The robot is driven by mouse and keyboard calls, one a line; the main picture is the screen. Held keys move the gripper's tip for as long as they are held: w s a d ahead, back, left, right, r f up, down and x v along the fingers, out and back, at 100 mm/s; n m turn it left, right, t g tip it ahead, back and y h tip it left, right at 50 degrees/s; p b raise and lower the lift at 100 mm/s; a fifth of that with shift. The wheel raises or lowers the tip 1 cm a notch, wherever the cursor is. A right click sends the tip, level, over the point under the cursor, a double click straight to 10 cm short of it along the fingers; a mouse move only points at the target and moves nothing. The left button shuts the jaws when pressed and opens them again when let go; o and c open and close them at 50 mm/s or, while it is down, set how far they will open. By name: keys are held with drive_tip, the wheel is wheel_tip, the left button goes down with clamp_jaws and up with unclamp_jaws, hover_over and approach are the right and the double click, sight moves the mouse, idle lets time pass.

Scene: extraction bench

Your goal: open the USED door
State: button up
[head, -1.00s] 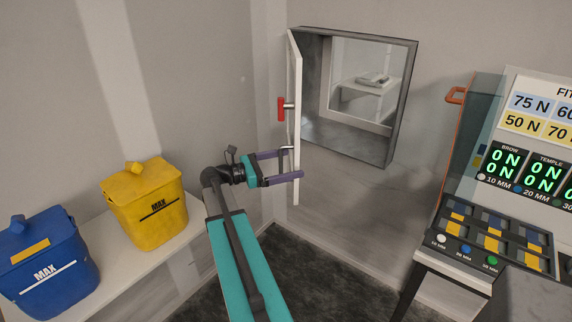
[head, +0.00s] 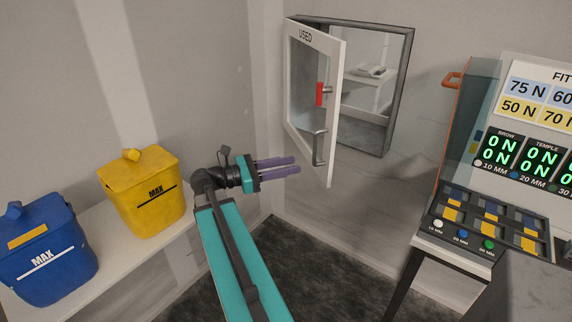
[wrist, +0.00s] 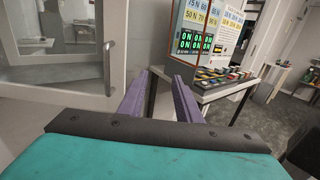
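The USED door (head: 337,110) is a white-framed glass door labelled USED, standing ajar in front of a grey-framed wall opening (head: 400,90). It is hinged on the left, and its front faces me at an angle. A metal bar handle (head: 319,148) is low on its right side, with a red latch (head: 320,94) above. My gripper (head: 296,165) is left of the handle and slightly below it, empty, with its purple fingers apart. The wrist view shows the fingers (wrist: 160,85) spread, with the door frame (wrist: 92,90) to their left and nothing between them.
A yellow bin (head: 145,200) and a blue bin (head: 50,265) stand on a white shelf (head: 110,268) at left. A console with green displays and colored blocks (head: 490,220) stands at right. Dark floor (head: 330,270) between them is clear.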

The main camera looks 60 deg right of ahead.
idle(0.3)
